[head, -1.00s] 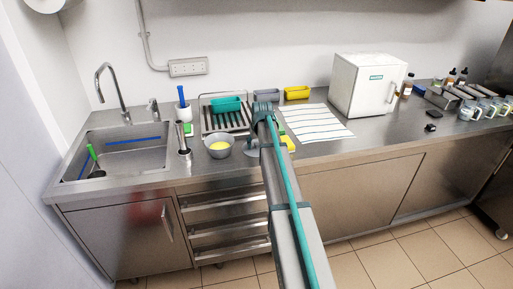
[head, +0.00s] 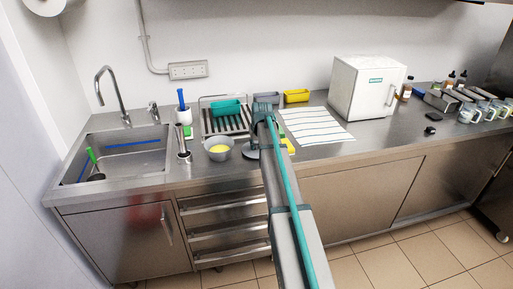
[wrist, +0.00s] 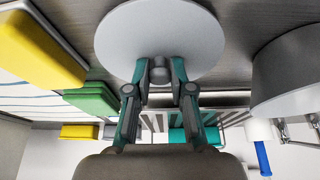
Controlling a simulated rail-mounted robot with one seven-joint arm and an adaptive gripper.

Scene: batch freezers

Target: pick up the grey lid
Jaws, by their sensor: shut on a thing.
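The grey lid (wrist: 158,28) is a round flat disc with a small dark knob. In the wrist view my gripper (wrist: 160,72) has both fingertips closed around the knob. In the head view the lid (head: 250,154) shows just left of my arm, at the counter's front part, right of the grey bowl. My arm hides part of it and the fingertips there. I cannot tell whether it is clear of the counter.
The grey bowl (head: 218,150) with yellow contents stands close left of the lid. A yellow sponge (wrist: 38,48) and a green one (wrist: 92,100) lie on the other side. A rack (head: 225,122) with a teal tub stands behind. A striped cloth (head: 316,126) lies to the right.

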